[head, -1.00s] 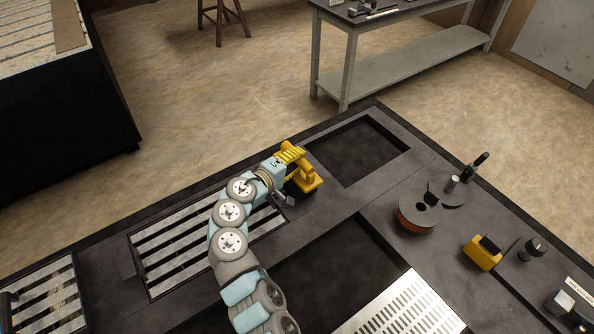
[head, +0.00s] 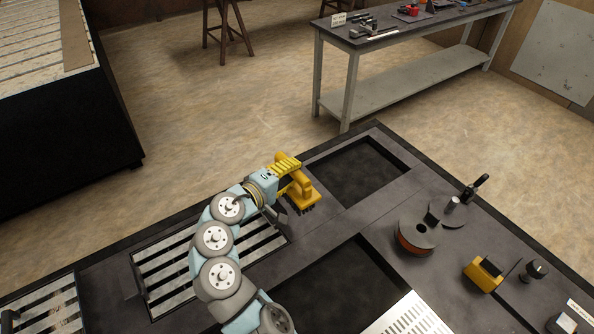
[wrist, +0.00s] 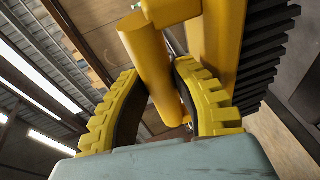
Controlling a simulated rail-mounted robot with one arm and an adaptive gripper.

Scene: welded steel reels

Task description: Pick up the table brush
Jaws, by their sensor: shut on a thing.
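The table brush (head: 301,193) is yellow with dark bristles along its underside. My gripper (head: 284,166) has yellow ridged fingers and is shut on the brush at its upper part. In the wrist view, the brush's yellow handle (wrist: 151,62) lies between the two fingers of my gripper (wrist: 158,78). The black bristles (wrist: 263,58) show at the right there. In the head view, the brush appears raised a little above the bench, beside the slatted panel; the exact gap is hard to tell.
A recessed dark tray (head: 360,172) lies right of the brush. A slatted panel (head: 180,270) is at its left. An orange-and-grey reel (head: 416,238), a black-handled clamp (head: 474,188) and a yellow block (head: 483,274) stand farther right. A grey workbench (head: 400,86) stands behind.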

